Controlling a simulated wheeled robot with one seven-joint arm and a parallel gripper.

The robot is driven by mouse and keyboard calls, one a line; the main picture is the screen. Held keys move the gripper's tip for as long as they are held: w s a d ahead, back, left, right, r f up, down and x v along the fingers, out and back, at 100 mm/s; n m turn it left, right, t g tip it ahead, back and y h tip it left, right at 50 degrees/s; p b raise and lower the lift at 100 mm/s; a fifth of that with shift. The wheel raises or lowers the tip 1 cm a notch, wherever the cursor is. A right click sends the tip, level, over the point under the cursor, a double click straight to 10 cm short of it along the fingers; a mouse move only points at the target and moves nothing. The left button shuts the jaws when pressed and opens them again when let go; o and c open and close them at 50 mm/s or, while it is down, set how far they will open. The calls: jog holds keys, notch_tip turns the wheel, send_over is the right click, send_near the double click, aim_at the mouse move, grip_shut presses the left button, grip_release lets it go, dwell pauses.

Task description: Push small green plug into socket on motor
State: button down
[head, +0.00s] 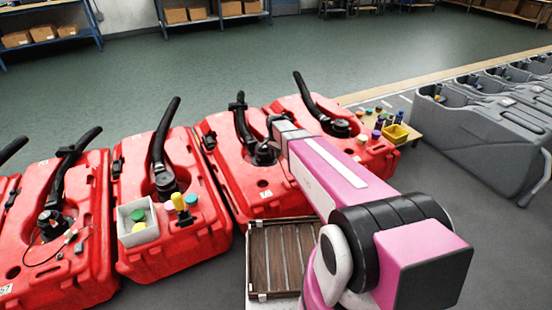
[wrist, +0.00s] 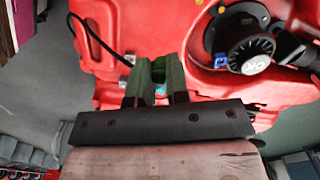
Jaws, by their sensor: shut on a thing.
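My gripper (wrist: 159,78) shows in the wrist view with its two dark green fingers close together over the red tank (wrist: 120,40). It is shut on the small green plug (wrist: 160,89), of which only a bright green bit shows between the fingers. The black motor (wrist: 250,50), with a round marked cap, sits on the tank to the right, apart from the fingers. A small blue part (wrist: 220,62) shows on the motor's left side. I cannot make out a green socket. In the head view, my arm hides the gripper and plug, and the motor (head: 265,154) is partly visible.
More red tanks (head: 85,225) stand in a row at left. A white bin (head: 137,222) with coloured caps rests on one. A slatted wooden crate (head: 283,258) lies in front. A low table (head: 405,130) with small bottles and grey tanks (head: 480,140) are at right.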

jog(key=w, duration=1.5)
jog(key=shift+a+f, duration=0.2)
jog(key=shift+a, duration=0.15)
jog(key=shift+f, duration=0.1)
jog(key=shift+f, duration=3.75)
jog(key=shift+w+f, duration=0.1)
jog(key=shift+f, duration=0.75)
jog(key=c, duration=0.5)
grip_release()
jog(key=shift+c, duration=0.2)
jog(key=shift+a, duration=0.1)
